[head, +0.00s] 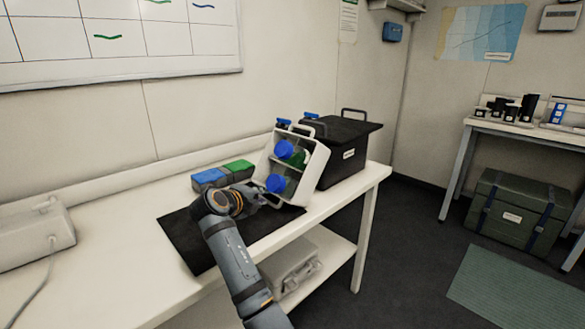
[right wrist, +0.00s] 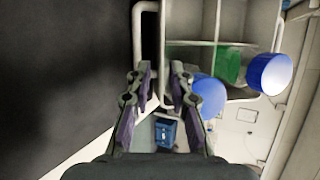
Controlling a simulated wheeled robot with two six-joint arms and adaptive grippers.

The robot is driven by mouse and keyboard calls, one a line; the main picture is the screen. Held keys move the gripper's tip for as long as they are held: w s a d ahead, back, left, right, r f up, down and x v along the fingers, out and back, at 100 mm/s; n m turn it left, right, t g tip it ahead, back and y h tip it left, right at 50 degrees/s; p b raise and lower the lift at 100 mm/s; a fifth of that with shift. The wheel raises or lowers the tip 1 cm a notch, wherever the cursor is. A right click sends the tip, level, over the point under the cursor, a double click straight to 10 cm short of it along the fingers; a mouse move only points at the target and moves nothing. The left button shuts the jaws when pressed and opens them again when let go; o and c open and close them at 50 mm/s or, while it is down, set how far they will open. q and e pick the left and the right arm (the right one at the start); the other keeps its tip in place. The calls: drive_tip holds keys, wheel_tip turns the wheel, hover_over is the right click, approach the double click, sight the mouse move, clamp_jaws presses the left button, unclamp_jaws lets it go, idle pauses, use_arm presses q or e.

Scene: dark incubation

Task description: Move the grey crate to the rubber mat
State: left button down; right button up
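The grey crate (head: 316,156) is pale, with bottles under blue caps, and is tilted above the right end of the white table. It also shows in the right wrist view (right wrist: 190,15). My right gripper (head: 258,198) is at the handle on its near left side. In the right wrist view its fingers (right wrist: 160,85) are partly closed around that handle, with a small gap; the exact contact is partly hidden. A black mat (head: 187,240) lies flat on the table, left of the crate and partly behind my arm. My left gripper is out of view.
A black lidded box (head: 345,160) stands just right of the crate. Blue (head: 208,179) and green (head: 238,167) boxes are behind the mat. A white device (head: 35,232) is at the left. A grey-green mat (head: 515,290) lies on the floor, near a green chest (head: 512,212).

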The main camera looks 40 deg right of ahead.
sight(271, 204)
drive_tip(key=x, duration=0.6)
drive_tip(key=shift+w+d+f, duration=0.15)
drive_tip(key=shift+d, duration=0.15)
drive_tip(key=shift+a, duration=0.1)
drive_tip(key=shift+c, duration=0.3)
clamp_jaws()
